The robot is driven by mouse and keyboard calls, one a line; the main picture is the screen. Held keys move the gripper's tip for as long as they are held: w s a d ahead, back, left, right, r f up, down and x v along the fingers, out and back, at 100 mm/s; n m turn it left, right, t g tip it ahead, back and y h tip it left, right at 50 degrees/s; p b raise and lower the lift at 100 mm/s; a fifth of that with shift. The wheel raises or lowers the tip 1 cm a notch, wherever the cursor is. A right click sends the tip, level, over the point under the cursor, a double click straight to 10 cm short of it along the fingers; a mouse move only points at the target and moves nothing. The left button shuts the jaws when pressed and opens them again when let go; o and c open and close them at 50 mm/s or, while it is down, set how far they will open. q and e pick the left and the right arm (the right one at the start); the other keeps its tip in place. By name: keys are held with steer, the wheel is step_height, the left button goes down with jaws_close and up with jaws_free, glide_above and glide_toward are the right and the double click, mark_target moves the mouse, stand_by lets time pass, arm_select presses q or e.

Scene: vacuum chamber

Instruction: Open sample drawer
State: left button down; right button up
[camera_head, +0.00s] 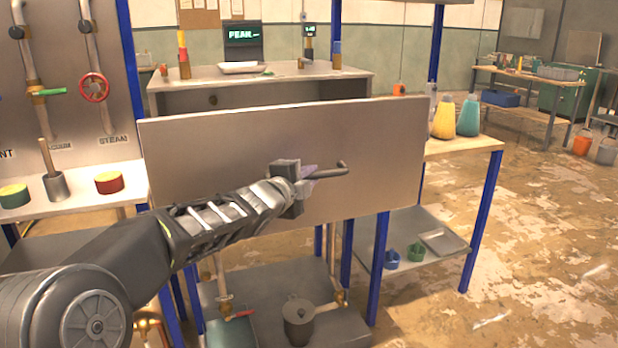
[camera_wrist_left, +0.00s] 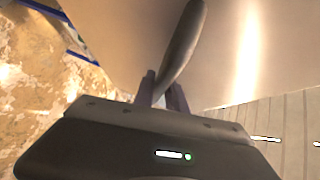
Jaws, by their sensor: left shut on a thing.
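The sample drawer shows as a wide, flat metal front panel (camera_head: 230,150) in the middle of the head view. A dark bar handle (camera_head: 342,170) sticks out near the panel's middle. My left gripper (camera_head: 308,175) comes in from the left and is shut on the handle. In the left wrist view the handle (camera_wrist_left: 183,45) passes between the two fingers of the left gripper (camera_wrist_left: 162,92), with the panel (camera_wrist_left: 235,40) behind it. The gripper hides part of the handle. The inside of the drawer does not show. My right gripper is not in view.
A white shelf (camera_head: 75,205) with a mortar (camera_head: 55,186) and coloured pots stands at left. Yellow (camera_head: 444,118) and teal bottles (camera_head: 468,117) stand on the bench at right. A lower shelf holds a grey pot (camera_head: 298,322). Bare floor (camera_head: 540,230) lies free at right.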

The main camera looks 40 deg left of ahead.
arm_select(q)
steer(key=c, duration=1.4)
jaws_free()
steer(key=shift+o, duration=0.2)
steer(key=p+v, duration=0.1)
steer(key=v, duration=0.6)
steer(key=shift+s, duration=0.4)
